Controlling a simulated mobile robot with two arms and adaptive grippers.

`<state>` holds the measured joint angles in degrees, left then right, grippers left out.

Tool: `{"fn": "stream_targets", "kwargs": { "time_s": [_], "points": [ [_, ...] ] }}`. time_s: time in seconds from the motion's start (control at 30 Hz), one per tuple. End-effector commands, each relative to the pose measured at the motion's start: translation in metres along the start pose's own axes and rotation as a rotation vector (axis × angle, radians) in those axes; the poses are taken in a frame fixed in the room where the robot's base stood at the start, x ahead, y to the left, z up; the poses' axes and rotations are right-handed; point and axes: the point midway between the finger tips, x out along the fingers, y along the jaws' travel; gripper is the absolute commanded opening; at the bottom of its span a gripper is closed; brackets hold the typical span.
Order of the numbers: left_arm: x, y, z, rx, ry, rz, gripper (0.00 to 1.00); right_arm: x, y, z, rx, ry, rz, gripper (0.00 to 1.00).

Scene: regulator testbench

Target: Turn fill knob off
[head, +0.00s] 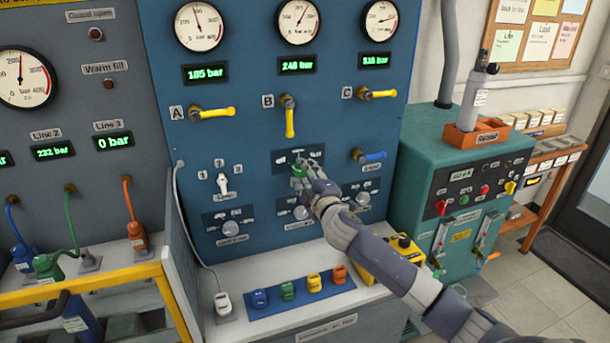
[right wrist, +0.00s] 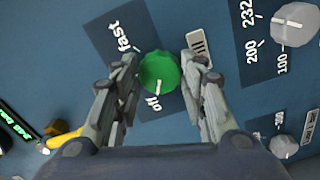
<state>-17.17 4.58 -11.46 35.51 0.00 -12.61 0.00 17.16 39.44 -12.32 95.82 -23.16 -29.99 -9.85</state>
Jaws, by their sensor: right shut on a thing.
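The green fill knob (right wrist: 159,72) sits on a dark plate (right wrist: 118,32) on the blue panel. Its white mark points down toward the label that reads like "off"; the "fast" label is at the upper left. My right gripper (right wrist: 166,74) has a finger on each side of the knob and is shut on it. In the head view the right gripper (head: 308,178) reaches in from the lower right and partly covers the plate; only a bit of the green knob (head: 298,171) shows. My left gripper is not in view.
Grey knobs (head: 302,213) sit below on the panel. Yellow handles A, B (head: 290,120) and C, and a blue handle (head: 371,156), stick out around it. A white ledge (head: 245,331) below holds a blue tray of coloured blocks. A teal cabinet (head: 412,180) stands right.

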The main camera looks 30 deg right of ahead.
Motion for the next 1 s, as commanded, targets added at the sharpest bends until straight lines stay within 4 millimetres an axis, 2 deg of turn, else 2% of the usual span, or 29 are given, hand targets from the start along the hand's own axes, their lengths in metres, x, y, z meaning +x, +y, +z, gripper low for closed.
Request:
{"fn": "stream_targets", "kwargs": {
  "time_s": [0.17,0.2,0.3,0.73,0.87,1.0],
  "points": [
    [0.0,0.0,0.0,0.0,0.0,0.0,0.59,0.0,-0.001,0.0,-0.003,0.0,-0.001,0.15],
    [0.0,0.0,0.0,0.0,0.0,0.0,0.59,0.0,-0.001,0.0,-0.003,0.0,-0.001,0.41],
    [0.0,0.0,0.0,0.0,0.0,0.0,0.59,0.0,-0.001,0.0,-0.002,0.0,-0.001,0.59],
    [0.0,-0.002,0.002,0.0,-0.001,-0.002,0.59,-0.005,-0.001,0.0,0.0,0.0,-0.001,0.59],
    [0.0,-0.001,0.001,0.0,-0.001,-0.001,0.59,-0.02,-0.002,0.001,-0.001,0.0,-0.002,0.59],
    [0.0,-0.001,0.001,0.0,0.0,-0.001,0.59,-0.043,-0.002,0.0,0.0,0.0,-0.004,0.59]
  ]
}}
